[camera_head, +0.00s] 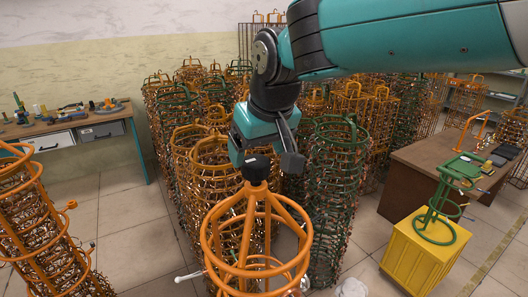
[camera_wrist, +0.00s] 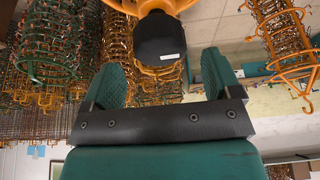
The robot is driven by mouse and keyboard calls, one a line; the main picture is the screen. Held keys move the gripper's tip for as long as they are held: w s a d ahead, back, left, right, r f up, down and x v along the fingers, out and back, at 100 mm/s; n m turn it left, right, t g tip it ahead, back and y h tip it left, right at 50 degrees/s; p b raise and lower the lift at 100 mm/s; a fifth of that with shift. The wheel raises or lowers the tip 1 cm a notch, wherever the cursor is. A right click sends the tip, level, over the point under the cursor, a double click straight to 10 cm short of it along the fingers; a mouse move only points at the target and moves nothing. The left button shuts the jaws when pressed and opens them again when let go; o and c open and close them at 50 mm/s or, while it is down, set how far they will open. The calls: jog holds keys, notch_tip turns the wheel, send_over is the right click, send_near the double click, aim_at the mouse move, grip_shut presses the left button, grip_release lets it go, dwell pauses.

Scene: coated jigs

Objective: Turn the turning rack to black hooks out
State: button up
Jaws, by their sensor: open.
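An orange rack (camera_head: 257,240) of rings and slanting bars stands front centre in the head view, cut off by the lower edge. I take it for the turning rack. A black cap (camera_head: 256,168) sits at its top; a black block with a white label, apparently this cap, shows in the wrist view (camera_wrist: 160,48). My gripper (camera_wrist: 163,70) is open, its two green fingers left and right of the block in the picture. I cannot tell whether the block lies between them or beyond; no grip shows. I cannot make out black hooks on the rack.
Tall orange and green racks (camera_head: 335,190) crowd close behind. A yellow box (camera_head: 420,255) bearing a green frame (camera_head: 438,215) stands right, near a brown desk (camera_head: 440,170). Another orange rack (camera_head: 45,235) stands left. A workbench (camera_head: 70,125) is at the back left. Some floor is clear at left.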

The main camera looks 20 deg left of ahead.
aim_at(257, 160)
jog(key=shift+p+x, duration=0.4)
jog(key=shift+x, duration=1.55)
jog(key=c, duration=1.3)
